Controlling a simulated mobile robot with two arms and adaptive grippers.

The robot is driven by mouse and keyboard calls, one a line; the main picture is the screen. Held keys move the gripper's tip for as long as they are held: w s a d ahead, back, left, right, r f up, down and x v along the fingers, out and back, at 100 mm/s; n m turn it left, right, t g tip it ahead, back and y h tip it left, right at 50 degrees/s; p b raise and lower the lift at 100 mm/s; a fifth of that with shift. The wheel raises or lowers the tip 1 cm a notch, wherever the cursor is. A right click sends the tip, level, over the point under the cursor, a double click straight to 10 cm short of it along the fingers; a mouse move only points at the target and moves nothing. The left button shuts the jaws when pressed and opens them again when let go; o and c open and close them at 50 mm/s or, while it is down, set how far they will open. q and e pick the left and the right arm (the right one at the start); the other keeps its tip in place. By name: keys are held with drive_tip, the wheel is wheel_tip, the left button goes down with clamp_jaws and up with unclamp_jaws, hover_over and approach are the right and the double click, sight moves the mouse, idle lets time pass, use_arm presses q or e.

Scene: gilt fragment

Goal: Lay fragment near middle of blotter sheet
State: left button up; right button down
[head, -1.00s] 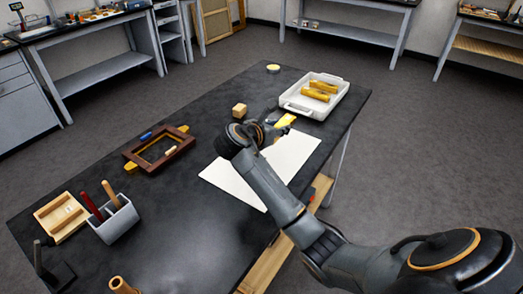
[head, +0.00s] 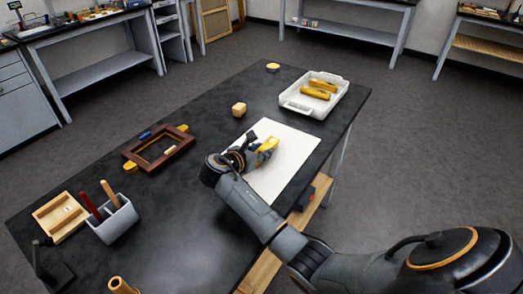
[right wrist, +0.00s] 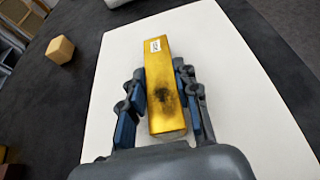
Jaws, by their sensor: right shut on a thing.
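The gilt fragment (right wrist: 164,90) is a gold bar with a dark worn patch and a small white label at its far end. My right gripper (right wrist: 160,88) is shut on it, one finger along each long side. In the head view the fragment (head: 266,148) shows as a yellow piece at my right gripper (head: 254,150), over the white blotter sheet (head: 291,165). The sheet (right wrist: 235,60) spreads out under and around the fragment in the right wrist view. I cannot tell whether the fragment touches the sheet. My left gripper is not in view.
A white tray (head: 294,103) with similar gold pieces stands at the back right. A wooden cube (head: 239,109) sits beyond the sheet. A dark wooden frame (head: 133,157) and a grey holder (head: 114,224) with tools are at the left. Dark tabletop between them is bare.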

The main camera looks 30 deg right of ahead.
drive_tip(key=c, duration=1)
unclamp_jaws()
drive_tip(key=shift+f, duration=0.1)
drive_tip(key=v, duration=1.2)
